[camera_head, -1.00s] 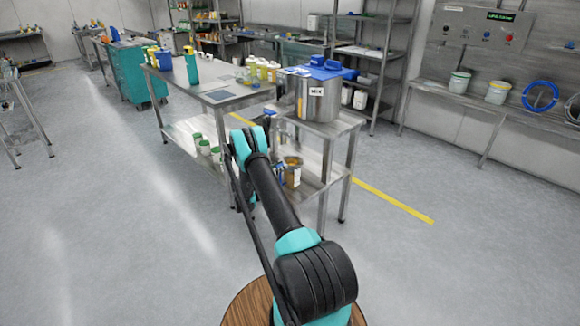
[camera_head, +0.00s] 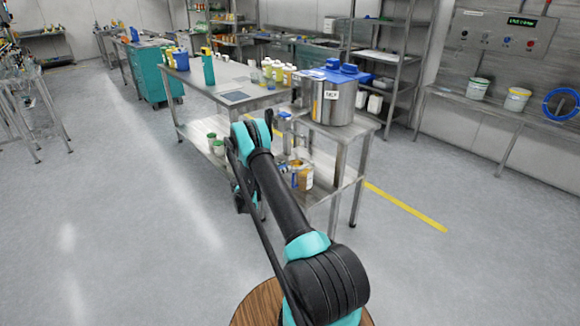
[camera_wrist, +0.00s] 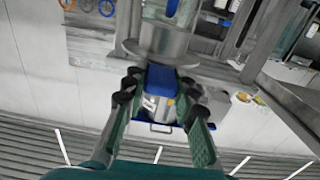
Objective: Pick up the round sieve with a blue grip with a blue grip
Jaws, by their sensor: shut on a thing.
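In the wrist view my gripper (camera_wrist: 160,84) has its two fingers closed in on a blue grip (camera_wrist: 162,77) between the fingertips. The round sieve (camera_wrist: 160,46), a grey metal disc-like shape, extends beyond the fingertips at the top of that view. In the head view my own arm hides most of the gripper, and I cannot make out the sieve clearly there.
The steel pot (camera_head: 330,100) with a blue lid and a label stands on a small steel table (camera_head: 345,132), close beyond my arm. A long steel workbench (camera_head: 222,78) stands behind. Containers, including a white-and-orange one (camera_head: 302,176), stand on lower shelves. Left floor is open.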

